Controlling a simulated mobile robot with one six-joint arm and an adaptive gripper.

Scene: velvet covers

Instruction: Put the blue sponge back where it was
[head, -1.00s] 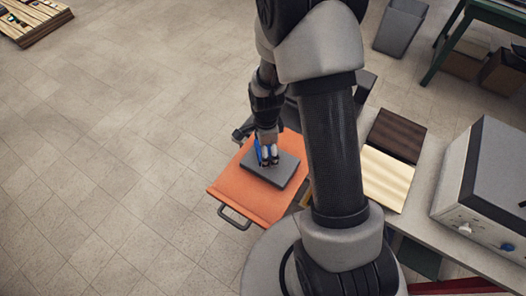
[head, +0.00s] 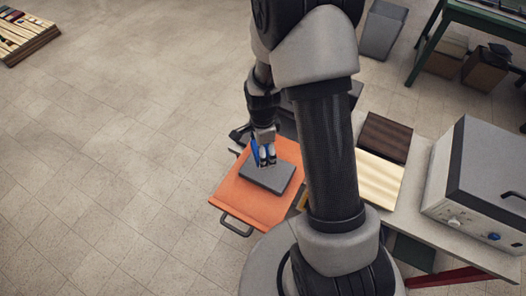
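The blue sponge (head: 255,153) shows as a narrow blue piece at the fingers of my gripper (head: 267,162), mostly hidden by them. My gripper points down and appears shut on the sponge. It is over a dark grey slab (head: 267,180) that lies on an orange cart top (head: 248,206). The fingertips are near the back part of the slab; I cannot tell whether the sponge touches it.
A bench to the right carries a dark brown board (head: 385,138), a pale striped board (head: 379,180) and a large grey box (head: 480,185). A grey bin (head: 384,30) and a green table (head: 480,20) stand behind.

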